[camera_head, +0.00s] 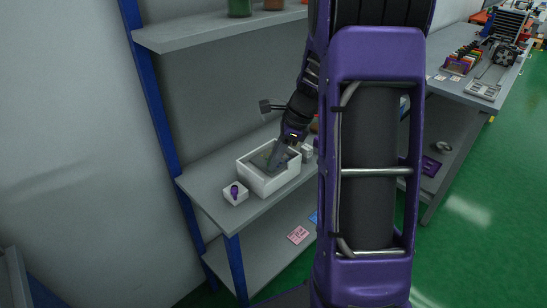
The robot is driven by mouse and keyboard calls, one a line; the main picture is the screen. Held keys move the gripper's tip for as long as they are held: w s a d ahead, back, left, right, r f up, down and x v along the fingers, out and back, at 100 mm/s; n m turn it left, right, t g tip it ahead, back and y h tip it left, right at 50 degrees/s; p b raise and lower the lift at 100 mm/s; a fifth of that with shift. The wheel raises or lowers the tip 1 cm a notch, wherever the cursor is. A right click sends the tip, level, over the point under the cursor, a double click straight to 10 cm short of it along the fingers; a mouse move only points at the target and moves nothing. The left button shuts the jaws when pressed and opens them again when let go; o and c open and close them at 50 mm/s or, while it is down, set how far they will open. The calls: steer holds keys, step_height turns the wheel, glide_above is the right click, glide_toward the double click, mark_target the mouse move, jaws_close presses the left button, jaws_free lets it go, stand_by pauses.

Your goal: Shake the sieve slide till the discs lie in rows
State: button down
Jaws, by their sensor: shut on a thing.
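A white open box (268,182), which looks like the sieve housing, stands on the middle shelf. A grey-green surface (260,159) shows inside it, probably the sieve slide. My gripper (275,162) reaches down into the box from the upper right, and its fingertips are over this surface. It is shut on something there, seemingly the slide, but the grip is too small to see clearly. I cannot make out single discs or whether they lie in rows. My own purple arm covers the right of the shelf.
A small white block with a purple knob (235,192) sits left of the box near the shelf's front edge. The grey shelf (206,182) has a blue post (152,95) at its left. A pink card (298,235) lies on the lower shelf. A cluttered workbench (455,92) stands right.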

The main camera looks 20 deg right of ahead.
steer(key=shift+w+d+p, duration=0.2)
steer(key=shift+w+d, duration=0.05)
steer(key=shift+d, duration=0.3)
steer(key=shift+w+d+p, duration=0.2)
steer(key=shift+d, duration=0.35)
steer(key=c, duration=0.7)
jaws_free()
steer(key=p+v, duration=0.3)
steer(key=v, duration=1.4)
steer(key=shift+s+d+r, duration=0.15)
steer(key=shift+r, duration=0.05)
